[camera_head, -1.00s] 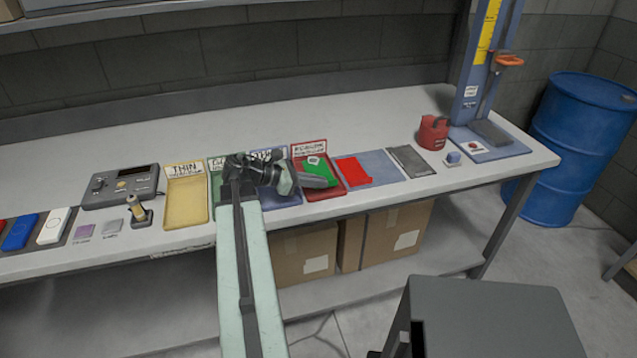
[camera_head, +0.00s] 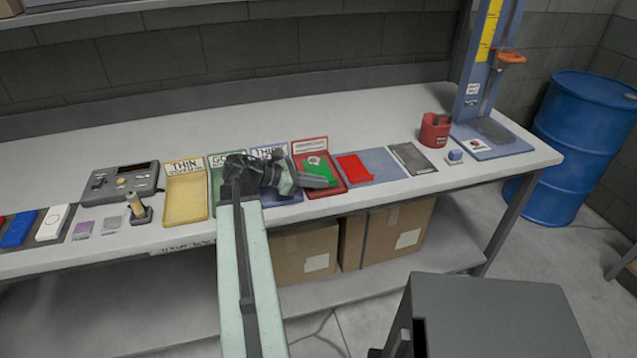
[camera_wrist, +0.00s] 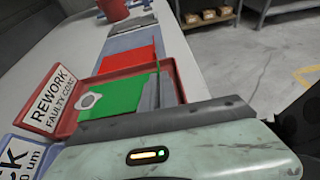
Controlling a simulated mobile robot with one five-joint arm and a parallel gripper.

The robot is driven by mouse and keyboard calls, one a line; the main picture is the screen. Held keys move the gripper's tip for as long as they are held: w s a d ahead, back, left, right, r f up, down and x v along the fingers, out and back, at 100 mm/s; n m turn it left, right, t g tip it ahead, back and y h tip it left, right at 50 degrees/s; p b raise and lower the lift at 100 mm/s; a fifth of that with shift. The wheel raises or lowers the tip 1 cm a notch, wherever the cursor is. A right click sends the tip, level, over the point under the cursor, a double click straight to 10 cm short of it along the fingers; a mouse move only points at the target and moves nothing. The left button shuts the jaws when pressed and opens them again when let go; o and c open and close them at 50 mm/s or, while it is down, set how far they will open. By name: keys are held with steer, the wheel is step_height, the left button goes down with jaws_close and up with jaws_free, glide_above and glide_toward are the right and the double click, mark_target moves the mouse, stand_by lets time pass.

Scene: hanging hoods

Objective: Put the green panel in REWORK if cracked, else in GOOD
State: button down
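The green panel (camera_head: 318,170) is at the red REWORK tray (camera_wrist: 70,117), within its outline; a pale ring-shaped mark shows on the panel (camera_wrist: 112,100) in the wrist view. I see no clear crack, but part of the panel is hidden by my gripper. My gripper (camera_head: 326,181) is low at the panel's near side, its grey fingers (camera_wrist: 160,92) overlapping the panel's edge in the wrist view. I cannot tell whether the fingers grip it. The green GOOD tray (camera_head: 216,190) is left of the REWORK tray, partly hidden by my arm.
A blue tray (camera_head: 283,199) lies between GOOD and REWORK, and a yellow tray (camera_head: 186,196) lies farther left. A red panel (camera_head: 354,168) rests on a blue-grey mat (camera_head: 386,165) right of REWORK. A red container (camera_head: 434,132) stands farther right. The bench's back strip is clear.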

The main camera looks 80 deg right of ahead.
steer(key=shift+f+b, duration=0.35)
steer(key=shift+f, duration=0.05)
steer(key=c, duration=1.6)
jaws_free()
steer(key=shift+o, duration=0.2)
steer(key=p+v, duration=0.3)
steer(key=v, duration=0.4)
steer(key=shift+w+r, duration=0.2)
steer(key=shift+r, duration=0.05)
steer(key=shift+w+a, duration=0.1)
steer(key=shift+a, duration=0.05)
